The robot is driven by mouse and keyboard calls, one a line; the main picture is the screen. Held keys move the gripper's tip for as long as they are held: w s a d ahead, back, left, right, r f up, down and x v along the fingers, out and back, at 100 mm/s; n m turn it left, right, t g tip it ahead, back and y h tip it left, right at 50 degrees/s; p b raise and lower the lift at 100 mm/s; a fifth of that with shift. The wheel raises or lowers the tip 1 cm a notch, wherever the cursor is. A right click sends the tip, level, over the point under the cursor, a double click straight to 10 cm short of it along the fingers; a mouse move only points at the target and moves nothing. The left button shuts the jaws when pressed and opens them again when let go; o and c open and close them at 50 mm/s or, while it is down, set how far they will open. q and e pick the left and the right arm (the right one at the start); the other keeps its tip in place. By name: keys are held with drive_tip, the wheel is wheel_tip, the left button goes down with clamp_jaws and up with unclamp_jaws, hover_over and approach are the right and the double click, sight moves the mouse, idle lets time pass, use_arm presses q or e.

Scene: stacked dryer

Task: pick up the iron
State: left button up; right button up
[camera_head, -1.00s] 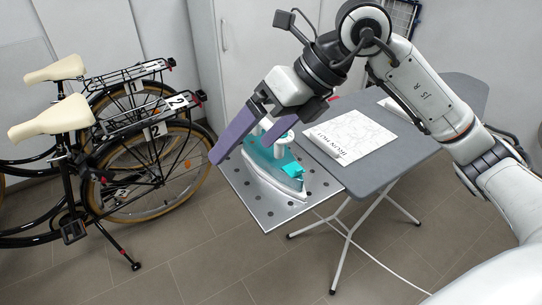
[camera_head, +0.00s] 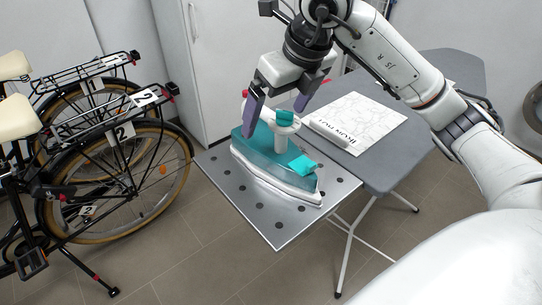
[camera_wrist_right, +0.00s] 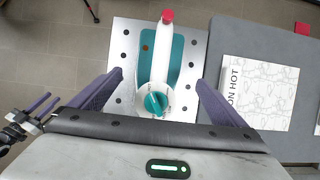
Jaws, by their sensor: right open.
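The iron (camera_head: 270,160) is white and teal and rests flat on a perforated metal plate (camera_head: 275,226) at the end of the ironing board. Its white handle with a teal dial stands up. My right gripper (camera_head: 278,106) is open above the iron, with its purple fingers spread on either side of the handle. In the right wrist view the iron (camera_wrist_right: 158,75) lies between the two fingers (camera_wrist_right: 150,88), with its dial nearest the palm and a red tip at the far end. The fingers appear apart from it.
A grey ironing board (camera_head: 395,165) carries a white sheet with printed text (camera_head: 365,118) beside the plate. Two bicycles (camera_head: 105,160) stand at the left. A white cabinet (camera_head: 225,60) is behind. Tiled floor lies open in front.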

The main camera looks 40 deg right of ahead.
sight(268, 139)
drive_tip(key=x, duration=0.6)
drive_tip(key=shift+w+a+f, duration=0.1)
drive_tip(key=shift+f, duration=0.3)
drive_tip(key=shift+c, duration=0.3)
drive_tip(key=c, duration=1.4)
drive_tip(key=shift+w+r, duration=0.15)
drive_tip(key=shift+r, duration=0.15)
